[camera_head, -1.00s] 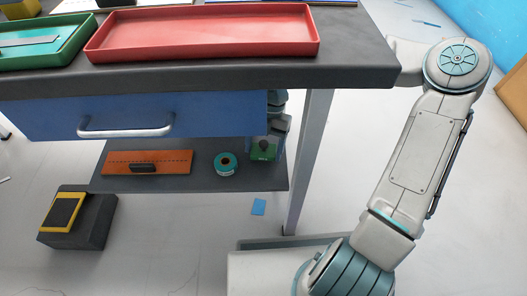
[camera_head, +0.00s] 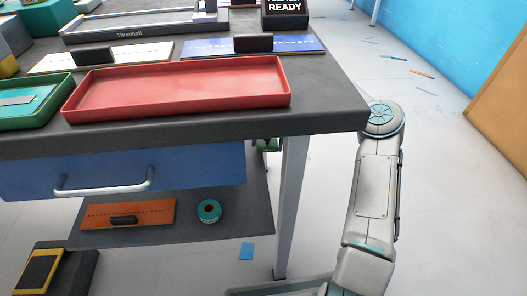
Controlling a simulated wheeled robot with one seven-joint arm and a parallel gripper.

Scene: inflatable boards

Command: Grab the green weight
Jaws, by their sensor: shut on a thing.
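The green weight (camera_head: 264,144) shows as a small dark green patch just under the tabletop edge, left of the table's front right leg. It is raised off the lower shelf. My gripper (camera_head: 267,149) is at the weight and shut on it. The tabletop and the leg hide most of the gripper, and its fingers show only in part. My arm reaches in from the right side of the table, and its wrist is hidden.
The lower shelf (camera_head: 240,215) holds a teal tape roll (camera_head: 209,211) and an orange board (camera_head: 128,214). The table leg (camera_head: 289,205) stands beside the gripper. A blue drawer (camera_head: 200,168) is to the left. A red tray (camera_head: 180,88) and green tray (camera_head: 60,95) lie on top.

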